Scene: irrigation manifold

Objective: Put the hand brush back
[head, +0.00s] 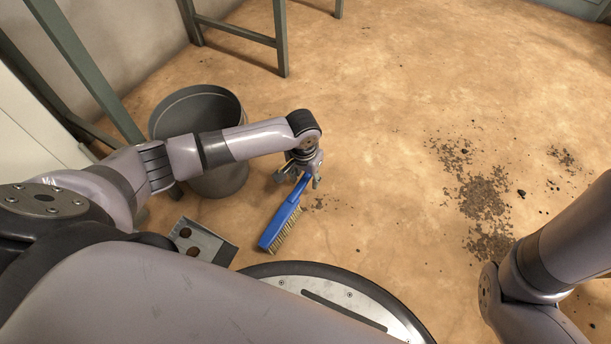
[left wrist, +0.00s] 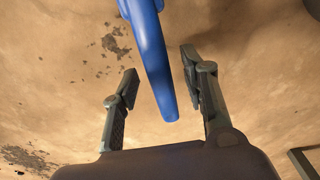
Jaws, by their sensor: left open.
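The hand brush (head: 281,226) has a blue back and handle with pale bristles. In the head view it lies on the floor in front of my base, its handle pointing up toward my left gripper (head: 304,177). In the left wrist view the blue handle (left wrist: 153,62) reaches down between the two open fingers of my left gripper (left wrist: 160,90). The handle end looks closer to the right finger, and I see no grip on it. The brush's bristle end is outside the wrist view. My right arm shows at the right edge of the head view, but its gripper is out of sight.
A dark grey bucket (head: 200,112) stands behind my left arm. A grey metal piece with dark round holes (head: 203,241) lies left of the brush. Green frame legs (head: 281,40) stand at the back.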

